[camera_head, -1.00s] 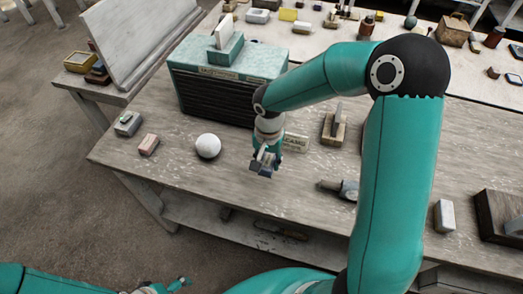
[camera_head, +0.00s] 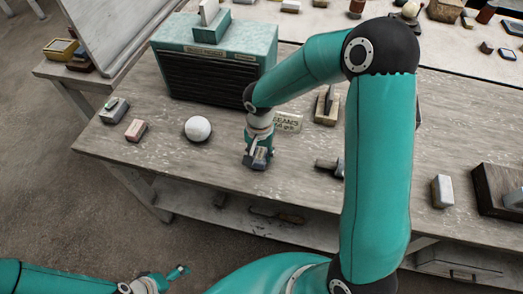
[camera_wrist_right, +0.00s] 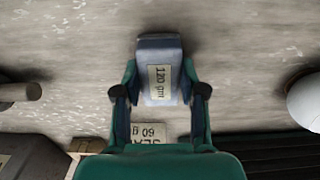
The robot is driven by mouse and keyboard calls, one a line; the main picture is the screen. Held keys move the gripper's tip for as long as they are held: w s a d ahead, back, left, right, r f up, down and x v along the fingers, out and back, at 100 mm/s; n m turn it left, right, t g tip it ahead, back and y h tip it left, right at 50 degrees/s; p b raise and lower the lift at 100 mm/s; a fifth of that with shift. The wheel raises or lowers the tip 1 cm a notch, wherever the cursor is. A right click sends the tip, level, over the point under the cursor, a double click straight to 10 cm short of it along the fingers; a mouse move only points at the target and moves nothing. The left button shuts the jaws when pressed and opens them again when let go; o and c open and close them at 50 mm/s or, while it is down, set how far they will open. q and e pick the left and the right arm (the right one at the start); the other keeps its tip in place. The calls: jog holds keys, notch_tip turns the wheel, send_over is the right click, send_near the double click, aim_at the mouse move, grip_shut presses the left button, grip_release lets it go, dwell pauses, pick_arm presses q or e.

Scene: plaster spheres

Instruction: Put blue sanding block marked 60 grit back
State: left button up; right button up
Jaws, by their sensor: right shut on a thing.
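My right gripper (camera_head: 258,156) is shut on a blue-grey block (camera_wrist_right: 160,68). The label on the block reads "120 grit" in the right wrist view, not 60. The gripper holds the block over the front part of the workbench, right of a white sphere (camera_head: 198,128); whether it touches the wood I cannot tell. A small sign (camera_head: 287,122) with "SEAMS" and "60 grit" lies behind the gripper; part of it also shows in the right wrist view (camera_wrist_right: 150,132). My left gripper (camera_head: 180,271) is low at the bottom left, away from the bench; its fingers are too small to judge.
A teal-topped cabinet (camera_head: 207,80) stands behind. A grey-green block (camera_head: 114,110) and a pink block (camera_head: 136,131) lie left. A wooden block (camera_head: 327,108), a pale block (camera_head: 442,191) and a dark tray (camera_head: 490,188) are right. Bare wood lies between sphere and gripper.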

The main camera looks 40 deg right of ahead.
jog(key=shift+f+b, duration=0.4)
jog(key=shift+b, duration=0.1)
jog(key=o, duration=1.3)
